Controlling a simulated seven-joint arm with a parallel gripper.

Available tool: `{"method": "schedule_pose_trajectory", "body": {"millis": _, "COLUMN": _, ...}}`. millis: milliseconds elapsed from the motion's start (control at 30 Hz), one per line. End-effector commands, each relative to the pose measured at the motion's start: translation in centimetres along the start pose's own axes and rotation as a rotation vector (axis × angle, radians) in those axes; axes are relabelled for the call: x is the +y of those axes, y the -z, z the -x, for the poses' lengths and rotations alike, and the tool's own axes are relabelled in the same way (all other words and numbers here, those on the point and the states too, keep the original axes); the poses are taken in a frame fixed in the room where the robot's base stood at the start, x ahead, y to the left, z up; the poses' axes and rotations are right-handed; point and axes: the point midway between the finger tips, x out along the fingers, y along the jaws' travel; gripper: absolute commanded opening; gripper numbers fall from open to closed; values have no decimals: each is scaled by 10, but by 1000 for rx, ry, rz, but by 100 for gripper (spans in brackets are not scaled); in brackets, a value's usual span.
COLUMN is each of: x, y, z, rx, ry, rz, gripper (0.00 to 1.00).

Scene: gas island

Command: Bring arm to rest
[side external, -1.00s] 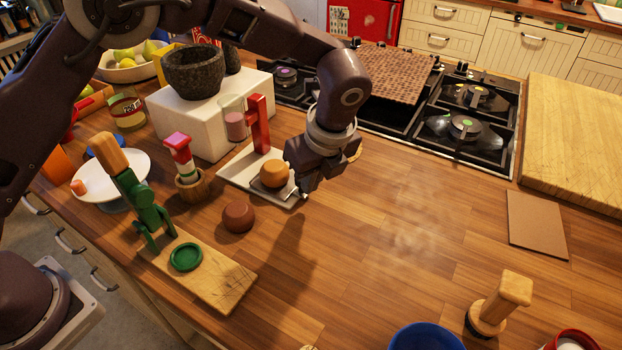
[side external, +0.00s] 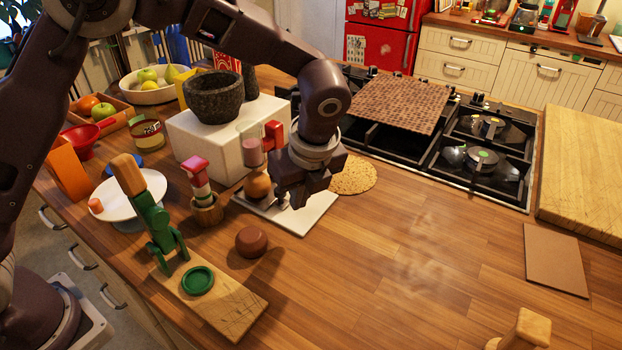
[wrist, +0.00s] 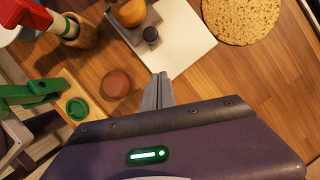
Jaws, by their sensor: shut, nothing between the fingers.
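My gripper (side external: 291,203) hangs at the end of my bent arm, over the white board (side external: 312,213) in the side view. Its two fingers (wrist: 158,90) are together and empty in the wrist view. A reddish-brown round piece (side external: 252,242) lies on the counter, left of and below the gripper. My gripper partly hides the board and the red upright (side external: 273,133).
A white block (side external: 200,135) carries a stone mortar (side external: 213,97). A green press (side external: 160,225) stands on a wooden board (side external: 232,306) at left. A round flatbread (side external: 353,175) lies right of my gripper, before the stove (side external: 440,140). The counter at front right is mostly clear.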

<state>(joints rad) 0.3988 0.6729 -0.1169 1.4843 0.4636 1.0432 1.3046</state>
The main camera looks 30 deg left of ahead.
Motion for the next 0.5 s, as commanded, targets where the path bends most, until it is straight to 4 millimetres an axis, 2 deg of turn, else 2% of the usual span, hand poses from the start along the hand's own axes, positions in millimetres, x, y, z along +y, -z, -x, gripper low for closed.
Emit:
{"method": "schedule_pose_trajectory", "body": {"millis": 100, "x": -1, "y": -1, "z": 35, "rx": 0, "ry": 6, "rz": 2, "gripper": 0}}
{"method": "schedule_pose_trajectory", "body": {"millis": 200, "x": -1, "y": -1, "z": 58, "rx": 0, "ry": 4, "rz": 3, "gripper": 0}}
{"method": "schedule_pose_trajectory", "body": {"millis": 367, "x": 0, "y": -2, "z": 77, "rx": 0, "ry": 2, "rz": 4, "gripper": 0}}
{"method": "schedule_pose_trajectory", "body": {"millis": 467, "x": 13, "y": -14, "z": 93, "rx": 11, "ry": 17, "rz": 97, "gripper": 0}}
{"method": "schedule_pose_trajectory", "body": {"millis": 500, "x": 25, "y": -24, "z": 104, "rx": 22, "ry": 30, "rz": 185, "gripper": 0}}
